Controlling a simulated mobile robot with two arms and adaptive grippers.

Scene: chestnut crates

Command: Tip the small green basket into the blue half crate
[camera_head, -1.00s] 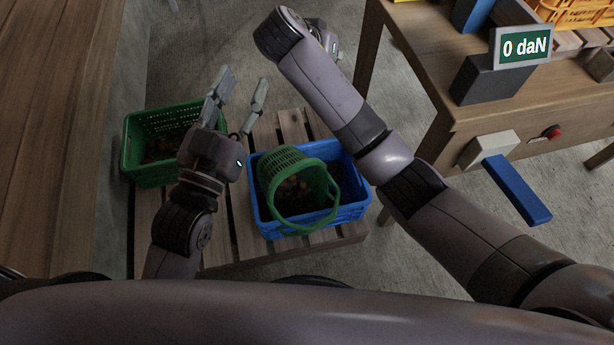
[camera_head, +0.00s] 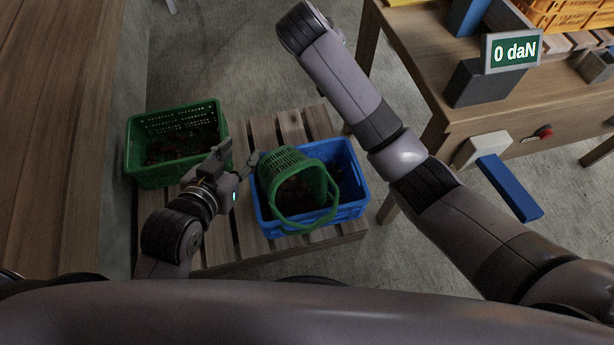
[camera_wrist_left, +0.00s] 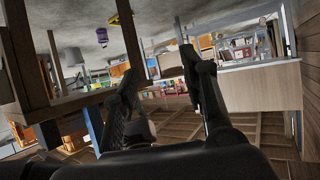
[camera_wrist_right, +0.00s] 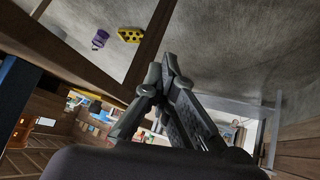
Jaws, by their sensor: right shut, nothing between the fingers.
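The small green basket (camera_head: 283,163) lies tilted on its side inside the blue half crate (camera_head: 347,212). Its mouth and hoop handle face right and toward me. Brown chestnuts show in the basket's mouth and in the crate; I cannot tell how many are still inside the basket. My left gripper (camera_head: 240,158) is open and empty, just left of the basket and the crate's left wall; it also shows in the left wrist view (camera_wrist_left: 160,75). My right gripper (camera_wrist_right: 165,75) is shut and empty in the right wrist view.
A larger green crate (camera_head: 145,172) with chestnuts stands left of the blue crate on a slatted wooden pallet (camera_head: 219,235). A wooden table (camera_head: 470,125) with a display (camera_head: 512,51) reading 0 daN stands at right. A wooden surface runs along the left.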

